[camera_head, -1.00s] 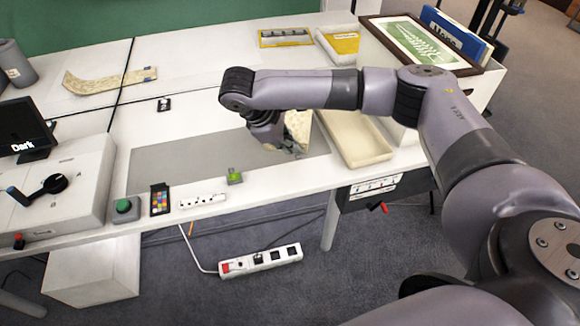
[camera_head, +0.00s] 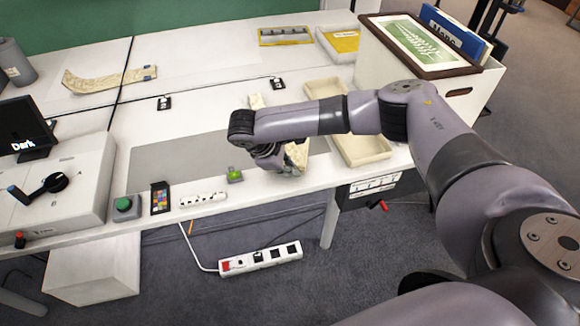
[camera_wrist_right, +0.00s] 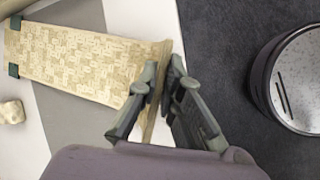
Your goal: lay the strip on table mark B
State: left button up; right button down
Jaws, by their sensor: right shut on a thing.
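My right gripper (camera_head: 280,163) is low over the front right of the grey mat, partly hidden by its own wrist. In the right wrist view the gripper (camera_wrist_right: 160,100) is shut on one end of a beige patterned strip (camera_wrist_right: 80,65). The strip reaches away over the table, with dark clips at its far end. In the head view part of the strip (camera_head: 298,154) shows beside the gripper; my arm hides much of it. Two small black-and-white markers, left (camera_head: 164,103) and right (camera_head: 278,83), lie on the table; their letters are unreadable. My left gripper is not in view.
Another beige strip (camera_head: 100,82) lies at the back left. A cream tray (camera_head: 362,150) stands right of the gripper. The grey mat (camera_head: 180,160) is bare on its left.

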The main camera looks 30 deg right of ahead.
jog(key=c, duration=1.8)
grip_release()
jog(key=shift+f, duration=0.1)
jog(key=shift+o, duration=0.2)
